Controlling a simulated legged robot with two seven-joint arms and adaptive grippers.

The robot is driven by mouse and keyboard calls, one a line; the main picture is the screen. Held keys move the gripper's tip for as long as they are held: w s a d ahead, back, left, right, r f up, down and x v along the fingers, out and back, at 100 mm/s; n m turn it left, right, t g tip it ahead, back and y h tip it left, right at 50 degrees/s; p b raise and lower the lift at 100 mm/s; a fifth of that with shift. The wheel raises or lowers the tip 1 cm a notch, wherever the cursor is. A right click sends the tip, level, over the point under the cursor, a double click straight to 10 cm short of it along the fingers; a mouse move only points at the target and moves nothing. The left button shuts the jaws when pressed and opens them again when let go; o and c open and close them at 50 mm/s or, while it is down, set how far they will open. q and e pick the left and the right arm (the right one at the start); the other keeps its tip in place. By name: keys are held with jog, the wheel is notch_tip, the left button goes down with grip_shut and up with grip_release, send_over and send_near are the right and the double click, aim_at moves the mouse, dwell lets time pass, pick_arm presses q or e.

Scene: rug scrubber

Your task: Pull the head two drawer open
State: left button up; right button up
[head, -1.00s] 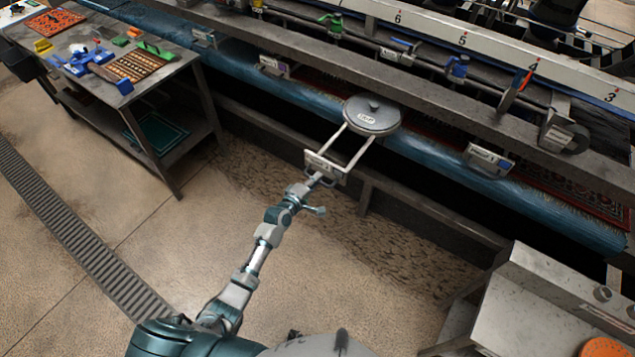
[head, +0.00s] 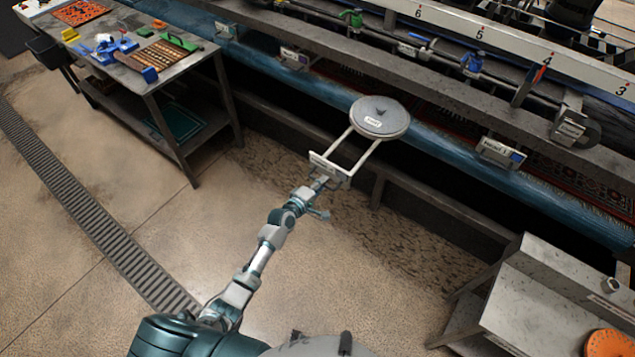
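The pulled-out drawer (head: 345,148) reaches from the blue-edged machine toward me. It has two pale rails, a round grey scrubber head (head: 381,117) at the far end and a pale front plate (head: 329,167) at the near end. Its label is too small to read, so I cannot confirm it is head two. My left gripper (head: 320,183) is at the front plate, by the handle, and appears shut on it; the fingers are small and partly hidden. My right gripper is not in view.
Other closed drawer fronts (head: 500,154) sit along the blue machine edge (head: 440,150). A workbench (head: 190,62) with tools stands at left. A grey metal unit (head: 545,300) stands at right. Floor below the drawer is clear, with a drain grate (head: 85,215) at left.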

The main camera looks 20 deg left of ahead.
pick_arm(q)
jog(key=shift+o, duration=1)
jog(key=shift+s+d+f, duration=0.1)
jog(key=shift+d+f, duration=0.1)
jog(key=shift+d, duration=0.05)
jog(key=shift+d+r, duration=0.15)
jog(key=shift+r, duration=0.05)
jog(key=v, duration=1.1)
jog(key=shift+s, duration=0.3)
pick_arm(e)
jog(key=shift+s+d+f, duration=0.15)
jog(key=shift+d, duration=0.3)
pick_arm(q)
jog(key=shift+r, duration=0.1)
